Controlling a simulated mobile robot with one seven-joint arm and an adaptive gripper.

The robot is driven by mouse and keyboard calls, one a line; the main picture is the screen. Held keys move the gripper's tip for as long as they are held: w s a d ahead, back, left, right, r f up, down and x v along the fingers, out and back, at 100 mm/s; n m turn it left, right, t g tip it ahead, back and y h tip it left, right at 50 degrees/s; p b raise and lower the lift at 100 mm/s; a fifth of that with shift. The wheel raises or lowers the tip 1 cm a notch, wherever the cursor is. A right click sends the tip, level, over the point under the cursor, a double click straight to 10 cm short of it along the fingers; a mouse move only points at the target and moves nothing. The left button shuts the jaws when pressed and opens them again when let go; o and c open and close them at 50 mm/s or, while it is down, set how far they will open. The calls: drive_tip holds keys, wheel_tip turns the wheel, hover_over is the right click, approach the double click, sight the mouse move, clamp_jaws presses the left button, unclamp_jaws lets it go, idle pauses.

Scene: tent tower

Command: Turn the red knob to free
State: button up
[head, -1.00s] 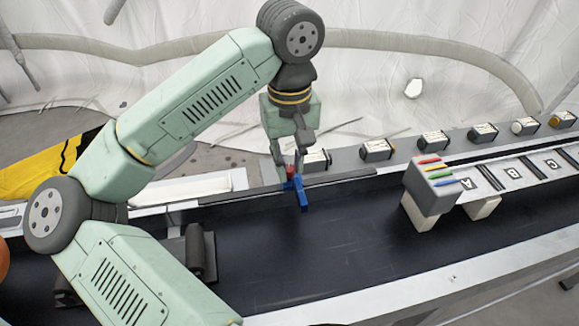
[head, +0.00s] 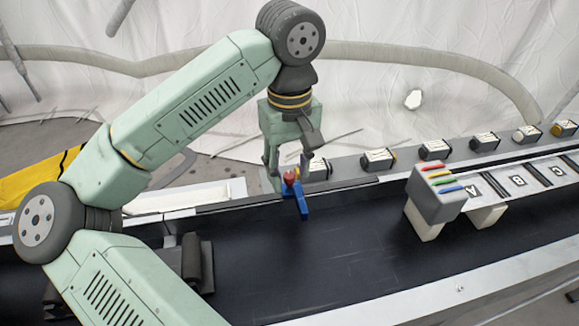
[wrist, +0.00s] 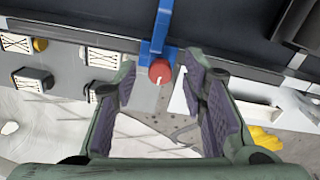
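The red knob (head: 291,177) sits on a blue bracket (head: 301,202) at the far edge of the dark conveyor. In the wrist view the round red knob (wrist: 160,72) has a pale line on it, on the end of the blue bracket (wrist: 158,45). My gripper (head: 289,172) points down just over and behind the knob. In the wrist view my gripper (wrist: 160,78) is open, with one finger on each side of the knob and visible gaps between them. Nothing is held.
The dark conveyor belt (head: 330,240) runs across the front. A grey block with coloured stripes (head: 437,192) stands on it at right. Several small grey boxes (head: 433,149) line the rail behind. A dark roller (head: 192,258) lies at left.

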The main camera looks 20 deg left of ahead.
sight(290, 175)
wheel_tip(290, 175, up, 12)
idle(0.6)
idle(0.4)
